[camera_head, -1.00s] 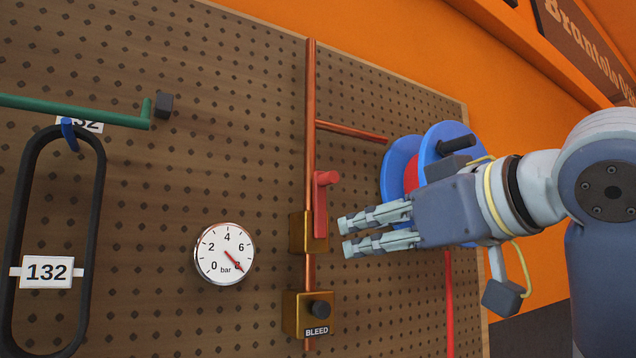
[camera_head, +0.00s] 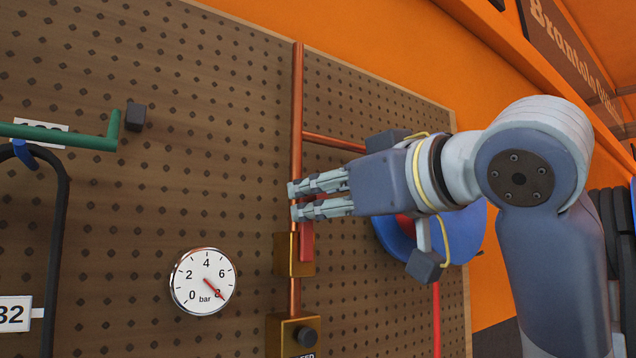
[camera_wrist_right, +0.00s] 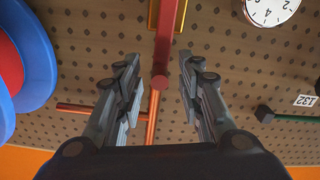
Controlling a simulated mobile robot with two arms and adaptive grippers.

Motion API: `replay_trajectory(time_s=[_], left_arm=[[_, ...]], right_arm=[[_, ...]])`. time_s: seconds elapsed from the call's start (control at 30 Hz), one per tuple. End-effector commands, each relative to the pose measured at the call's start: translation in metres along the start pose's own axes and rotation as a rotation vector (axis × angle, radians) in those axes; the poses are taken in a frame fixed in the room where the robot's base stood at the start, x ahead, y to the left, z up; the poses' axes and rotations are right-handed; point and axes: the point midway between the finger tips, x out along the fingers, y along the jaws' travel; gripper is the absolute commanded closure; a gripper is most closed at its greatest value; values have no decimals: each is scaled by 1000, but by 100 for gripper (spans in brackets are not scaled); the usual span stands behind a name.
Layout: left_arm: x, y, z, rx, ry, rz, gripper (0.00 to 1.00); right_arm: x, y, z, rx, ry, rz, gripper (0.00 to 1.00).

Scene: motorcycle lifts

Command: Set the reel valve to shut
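The reel valve has a brass body (camera_head: 284,256) on the vertical copper pipe (camera_head: 297,110) and a red lever (camera_head: 306,243) lying along the pipe. My right gripper (camera_head: 295,200) is at the lever's upper part and hides its top end in the head view. My left gripper is not in view.
A pressure gauge (camera_head: 203,281) left of the valve points near 8. A brass bleed valve (camera_head: 292,335) with a black knob is below. A blue hose reel (camera_head: 468,235) is partly behind my right arm. A green bar (camera_head: 60,134) sticks out at left.

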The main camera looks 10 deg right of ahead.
Motion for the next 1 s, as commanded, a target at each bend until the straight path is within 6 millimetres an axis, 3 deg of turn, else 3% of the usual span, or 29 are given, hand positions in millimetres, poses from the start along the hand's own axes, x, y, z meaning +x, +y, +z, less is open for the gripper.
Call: replay_trajectory(time_s=[0.13,0.43,0.6,1.0], left_arm=[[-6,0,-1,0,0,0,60],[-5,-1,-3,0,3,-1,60],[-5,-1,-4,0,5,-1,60],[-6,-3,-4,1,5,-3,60]], right_arm=[[11,0,0,0,-1,0,65],[13,0,1,0,0,0,65],[13,0,1,0,0,1,100],[12,4,-1,0,3,10,100]])
